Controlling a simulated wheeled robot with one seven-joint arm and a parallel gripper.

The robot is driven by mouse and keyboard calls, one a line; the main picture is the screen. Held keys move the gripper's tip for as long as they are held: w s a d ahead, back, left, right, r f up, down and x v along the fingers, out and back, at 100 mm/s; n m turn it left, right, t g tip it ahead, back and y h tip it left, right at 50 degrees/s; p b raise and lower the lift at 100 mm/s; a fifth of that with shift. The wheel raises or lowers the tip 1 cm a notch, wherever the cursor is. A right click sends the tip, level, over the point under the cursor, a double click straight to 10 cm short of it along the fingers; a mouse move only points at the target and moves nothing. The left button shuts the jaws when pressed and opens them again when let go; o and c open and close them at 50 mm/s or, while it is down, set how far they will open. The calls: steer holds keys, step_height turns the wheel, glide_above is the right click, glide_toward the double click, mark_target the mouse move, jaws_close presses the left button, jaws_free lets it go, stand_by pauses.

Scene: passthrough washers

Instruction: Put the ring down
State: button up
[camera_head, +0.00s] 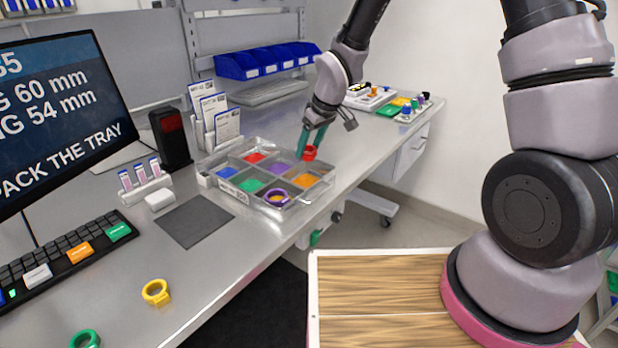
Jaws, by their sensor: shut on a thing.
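My gripper (311,145) has teal fingers and is shut on a red ring (310,154). It holds the ring over the far right part of the clear divided tray (222,203); I cannot tell its exact height. The tray's compartments have coloured floors: red (254,158), purple (279,168), blue (227,172), green (251,185) and orange (304,180). A purple and yellow ring (276,197) lies in the front compartment. A yellow ring (156,292) and a green ring (85,339) lie on the bench at the front left.
A grey mat (194,221) lies left of the tray. A card rack (214,120) stands behind it. A monitor (60,115) and keyboard (62,258) are at the left. Blue bins (267,61) are at the back.

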mark_target(306, 180)
step_height(306, 180, down, 8)
steer(key=shift+f, duration=0.1)
stand_by(0.4)
steer(key=shift+f, duration=0.1)
steer(key=o, duration=1.3)
